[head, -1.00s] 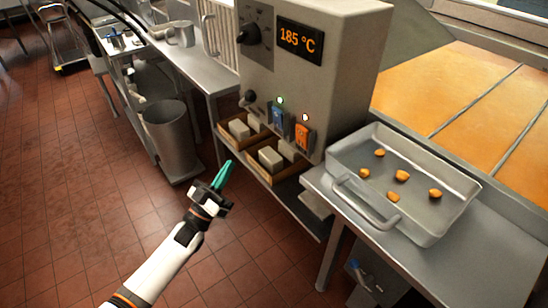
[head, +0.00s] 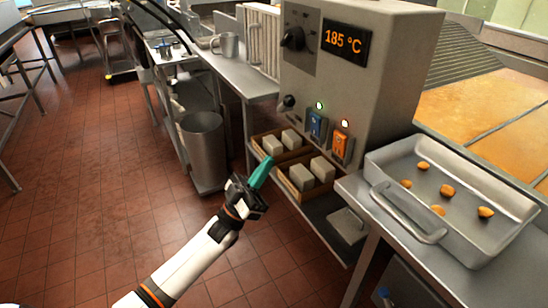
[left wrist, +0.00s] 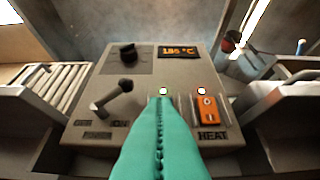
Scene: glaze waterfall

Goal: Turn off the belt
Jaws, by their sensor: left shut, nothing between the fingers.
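The grey control box (head: 350,85) stands right of centre in the head view, its display (head: 346,41) reading 185 °C. On its front are a blue switch (head: 316,124) under a green light and an orange switch (head: 342,143) under a lit lamp. The left wrist view labels the orange switch (left wrist: 208,110) HEAT. A lever (left wrist: 112,97) sits left of it, with OFF at its left. My left gripper (head: 264,170) is shut and empty, in front of and below the switches, apart from the box. In the left wrist view its teal fingers (left wrist: 160,125) hide the blue switch.
Wooden trays (head: 279,152) with pale blocks sit below the switches. A metal pan (head: 385,160) with several small golden pieces stands on the counter at right. A metal bin (head: 204,150) stands on the tiled floor at left, where there is open room.

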